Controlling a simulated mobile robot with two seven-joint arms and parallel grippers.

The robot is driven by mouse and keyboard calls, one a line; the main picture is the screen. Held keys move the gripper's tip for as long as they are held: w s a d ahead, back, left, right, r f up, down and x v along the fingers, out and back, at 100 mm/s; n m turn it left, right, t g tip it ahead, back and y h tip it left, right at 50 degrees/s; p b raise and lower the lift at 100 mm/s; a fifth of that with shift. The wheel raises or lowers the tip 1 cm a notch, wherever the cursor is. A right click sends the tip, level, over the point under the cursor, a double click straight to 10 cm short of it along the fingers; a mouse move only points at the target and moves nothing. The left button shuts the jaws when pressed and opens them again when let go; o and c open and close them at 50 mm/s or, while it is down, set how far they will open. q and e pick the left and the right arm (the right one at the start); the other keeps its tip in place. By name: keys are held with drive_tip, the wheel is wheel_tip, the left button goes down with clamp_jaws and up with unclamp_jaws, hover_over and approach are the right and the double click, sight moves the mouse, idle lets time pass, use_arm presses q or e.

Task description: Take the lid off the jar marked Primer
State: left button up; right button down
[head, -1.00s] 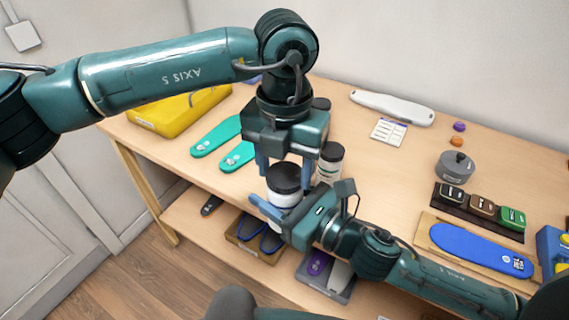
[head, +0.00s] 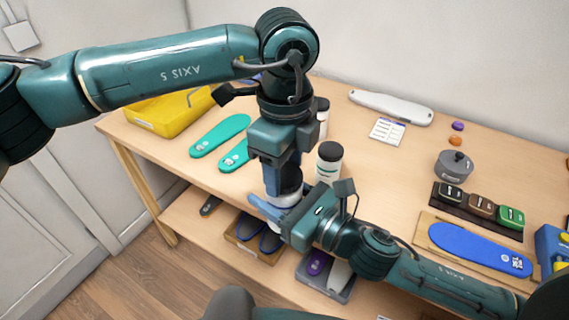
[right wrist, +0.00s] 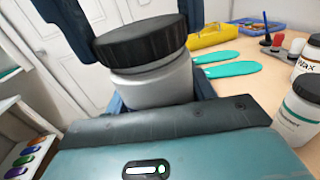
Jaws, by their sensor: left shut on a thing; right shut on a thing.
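A white jar with a black lid is held between my two grippers near the table's front edge. Its pale body (right wrist: 155,83) and ribbed lid (right wrist: 140,40) show in the right wrist view; no label on it is readable. My right gripper (head: 283,212) is shut around the jar body from the side. My left gripper (head: 284,180) comes from above and is shut on the lid, its fingers on either side. The lid sits on the jar, with a narrow neck band showing below it. In the head view the fingers hide most of the jar.
Another black-lidded jar (head: 329,165) stands close to the right, and one more (head: 322,117) stands behind. Teal insoles (head: 220,136) and a yellow tray (head: 170,110) lie to the left. A blue insole (head: 480,248) and a grey pot (head: 455,167) are at the right.

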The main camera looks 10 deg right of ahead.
use_arm(q)
drive_tip(key=shift+a+r, duration=0.1)
drive_tip(key=shift+r, duration=0.05)
use_arm(e)
drive_tip(key=shift+w+d, duration=0.1)
use_arm(q)
drive_tip(key=shift+r, duration=0.45)
use_arm(e)
drive_tip(key=shift+f, duration=0.1)
use_arm(q)
drive_tip(key=shift+r, duration=0.55)
drive_tip(key=shift+r, duration=2)
use_arm(e)
drive_tip(key=shift+r, duration=0.2)
